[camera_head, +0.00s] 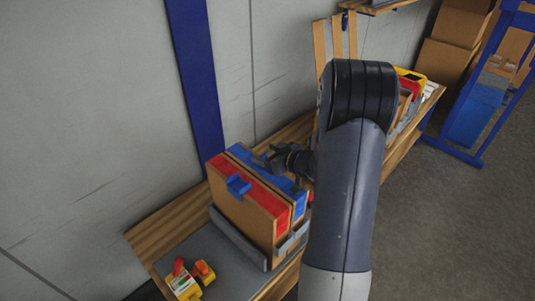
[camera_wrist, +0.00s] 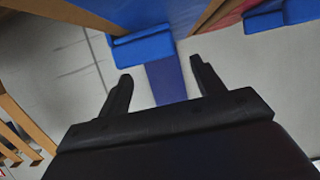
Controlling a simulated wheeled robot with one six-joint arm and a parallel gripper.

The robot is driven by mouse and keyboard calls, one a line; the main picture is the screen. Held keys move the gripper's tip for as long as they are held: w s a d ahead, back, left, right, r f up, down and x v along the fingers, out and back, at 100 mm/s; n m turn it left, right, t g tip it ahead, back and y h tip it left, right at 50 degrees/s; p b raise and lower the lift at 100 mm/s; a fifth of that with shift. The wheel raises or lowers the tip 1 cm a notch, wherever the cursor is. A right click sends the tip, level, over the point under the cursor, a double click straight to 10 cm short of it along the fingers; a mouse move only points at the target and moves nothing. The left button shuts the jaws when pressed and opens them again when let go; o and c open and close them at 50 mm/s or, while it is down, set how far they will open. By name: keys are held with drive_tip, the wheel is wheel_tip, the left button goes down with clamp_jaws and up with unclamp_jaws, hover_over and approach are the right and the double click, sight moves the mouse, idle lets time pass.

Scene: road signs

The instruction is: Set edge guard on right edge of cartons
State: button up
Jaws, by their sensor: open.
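Two brown cartons (camera_head: 249,208) stand side by side in a grey holder (camera_head: 237,239) on the bench, one topped with red and one with blue. A blue edge guard (camera_head: 238,185) sits over the upper edge of the red-topped carton on the left. My gripper (camera_head: 268,161) is over the far side of the cartons, partly hidden by my arm. In the wrist view my gripper (camera_wrist: 161,68) is open and empty between its fingers. A blue guard-like piece (camera_wrist: 143,48) lies just beyond the fingertips, apart from them. Another blue piece (camera_wrist: 265,18) is at upper right.
Yellow and red-orange items (camera_head: 184,281) lie on the bench (camera_head: 160,228) at the near left. Wooden slats (camera_head: 319,46) and more boxes stand farther along it. A grey wall (camera_head: 90,110) with a blue post (camera_head: 192,60) is behind. Open floor (camera_head: 440,220) lies right.

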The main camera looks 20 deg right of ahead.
drive_tip(key=shift+s+f, duration=0.15)
drive_tip(key=shift+f, duration=0.25)
drive_tip(key=shift+r, duration=0.15)
drive_tip(key=r+v, duration=0.1)
drive_tip(key=v, duration=1.1)
drive_tip(key=shift+r+p, duration=0.2)
drive_tip(key=shift+p, duration=0.1)
